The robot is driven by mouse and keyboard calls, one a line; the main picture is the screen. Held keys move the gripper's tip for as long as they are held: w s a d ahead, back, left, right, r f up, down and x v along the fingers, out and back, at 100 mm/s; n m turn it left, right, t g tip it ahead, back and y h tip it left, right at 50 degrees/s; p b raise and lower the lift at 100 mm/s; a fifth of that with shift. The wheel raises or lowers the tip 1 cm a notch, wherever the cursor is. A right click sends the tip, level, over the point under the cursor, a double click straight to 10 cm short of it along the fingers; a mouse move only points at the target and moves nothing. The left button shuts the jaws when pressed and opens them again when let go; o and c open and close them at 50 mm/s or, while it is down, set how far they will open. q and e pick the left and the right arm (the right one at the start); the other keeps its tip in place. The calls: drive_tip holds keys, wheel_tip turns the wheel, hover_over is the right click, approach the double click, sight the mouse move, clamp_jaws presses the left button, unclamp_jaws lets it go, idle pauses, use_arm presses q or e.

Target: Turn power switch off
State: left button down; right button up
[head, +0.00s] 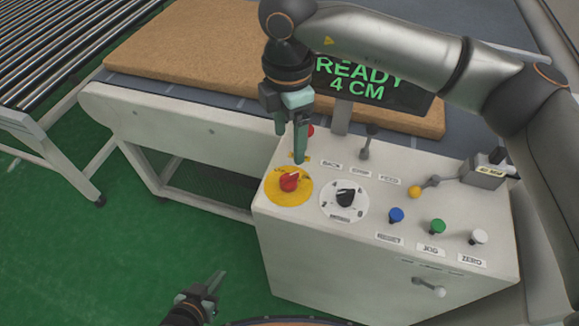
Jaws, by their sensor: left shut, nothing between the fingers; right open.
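The power switch appears to be the red rotary knob (289,182) on a round yellow plate (272,191) at the left of the control box top (365,235). Its small lettering is too blurred to read. My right gripper (290,148) points down just above and behind the knob, with its fingers apart and empty. It looks clear of the knob, though the exact gap is hard to judge. My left gripper (214,283) is shut and empty, low in the picture, left of the box's front face.
A black selector dial (345,197) sits right of the knob. Blue (396,215), green (437,226) and white (478,236) buttons line the front. A roller conveyor (60,45) is at left.

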sight(289, 175)
wheel_tip(289, 175, down, 12)
drive_tip(key=shift+s+r+p, duration=0.15)
drive_tip(key=shift+r+p, duration=0.05)
drive_tip(key=shift+p, duration=0.75)
clamp_jaws()
